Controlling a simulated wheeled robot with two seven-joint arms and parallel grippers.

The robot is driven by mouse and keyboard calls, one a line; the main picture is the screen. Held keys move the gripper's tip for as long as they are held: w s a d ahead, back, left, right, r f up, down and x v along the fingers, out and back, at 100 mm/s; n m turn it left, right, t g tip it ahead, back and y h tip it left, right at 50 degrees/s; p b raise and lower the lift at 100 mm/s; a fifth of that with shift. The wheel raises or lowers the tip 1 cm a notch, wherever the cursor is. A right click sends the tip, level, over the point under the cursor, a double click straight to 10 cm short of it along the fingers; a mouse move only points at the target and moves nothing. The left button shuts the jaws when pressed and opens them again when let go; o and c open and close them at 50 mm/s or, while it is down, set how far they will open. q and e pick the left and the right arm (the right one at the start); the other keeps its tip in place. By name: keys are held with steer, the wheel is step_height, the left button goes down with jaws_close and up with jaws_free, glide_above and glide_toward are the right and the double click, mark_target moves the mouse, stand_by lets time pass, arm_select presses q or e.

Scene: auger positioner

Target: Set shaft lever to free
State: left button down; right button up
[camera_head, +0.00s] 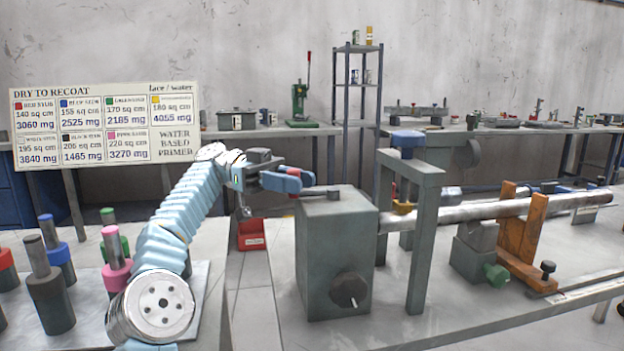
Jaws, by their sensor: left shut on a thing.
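A grey box-shaped housing (334,250) stands on the bench, with a long metal shaft (470,211) running out of it to the right. A small dark lever (321,190) lies across the top of the housing, its pivot near the middle and its end pointing left. My left gripper (297,184) comes in from the left at the housing's upper left edge. Its blue fingers are shut on the lever's left end, and they partly hide that end. Any markings for the lever's positions cannot be made out. My right gripper is not in view.
A grey upright frame (418,240) with a blue-topped clamp stands right of the housing. A round dark knob (349,289) sticks out of the housing front. An orange bracket (522,235) supports the shaft. Several colour-banded cylinders stand at left; a red bin (251,235) sits behind the arm.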

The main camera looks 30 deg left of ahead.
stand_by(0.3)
arm_select(q)
steer(key=c, duration=1)
jaws_free()
steer(key=shift+r, duration=0.2)
step_height(320, 180, up, 3)
steer(key=shift+w+p, duration=0.1)
steer(key=shift+p, duration=1.15)
steer(key=s+d+r+b, duration=0.1)
steer(key=s+d+r, duration=0.1)
steer(key=s+r, duration=0.1)
steer(key=s+d+r+b, duration=0.2)
steer(key=s+r, duration=0.1)
steer(key=s, duration=0.2)
steer(key=s+d+r+b, duration=0.1)
steer(key=s+d+r, duration=0.2)
steer(key=s, duration=0.1)
steer(key=shift+s+r+b, duration=0.1)
steer(key=shift+r+b, duration=0.2)
steer(key=shift+b, duration=0.1)
